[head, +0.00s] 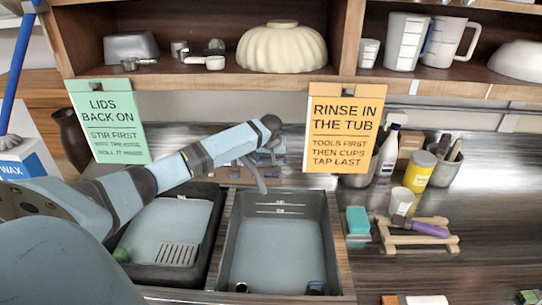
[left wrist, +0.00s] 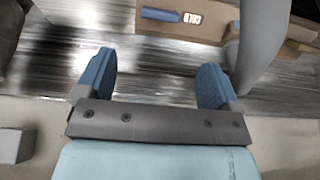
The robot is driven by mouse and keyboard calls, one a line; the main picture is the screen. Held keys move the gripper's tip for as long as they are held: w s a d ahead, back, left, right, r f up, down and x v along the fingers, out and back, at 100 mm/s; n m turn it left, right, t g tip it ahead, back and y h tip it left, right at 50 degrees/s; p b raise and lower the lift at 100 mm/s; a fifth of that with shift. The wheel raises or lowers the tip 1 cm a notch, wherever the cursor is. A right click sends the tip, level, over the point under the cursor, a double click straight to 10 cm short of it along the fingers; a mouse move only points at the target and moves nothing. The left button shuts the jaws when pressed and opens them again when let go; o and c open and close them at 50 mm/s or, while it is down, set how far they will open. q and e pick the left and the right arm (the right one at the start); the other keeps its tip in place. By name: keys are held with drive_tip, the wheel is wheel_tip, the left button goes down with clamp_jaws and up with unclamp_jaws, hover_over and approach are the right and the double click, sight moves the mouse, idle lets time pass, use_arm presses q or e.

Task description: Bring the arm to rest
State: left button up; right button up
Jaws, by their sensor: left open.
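My left arm (head: 215,147) comes in from the left and reaches over the two tubs at the back. My left gripper (head: 266,157) is partly hidden behind its wrist, near the wall end of the grey tub. In the left wrist view, my left gripper (left wrist: 153,72) has its two blue fingers wide apart with nothing between them. Below the fingers is a streaked metallic surface (left wrist: 150,80). My right gripper does not show in either view.
A grey tub (head: 276,250) and a black tray (head: 172,235) lie under the arm. A shelf (head: 300,83) with a cream bowl (head: 282,47) runs above. Green (head: 107,120) and orange signs (head: 345,125) hang there. A wooden rack (head: 415,240) stands right. A "COLD" label (left wrist: 193,18) shows beyond the fingers.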

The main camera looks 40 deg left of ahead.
use_arm(q)
drive_tip(key=shift+v, duration=1)
drive_tip(key=shift+w, duration=0.1)
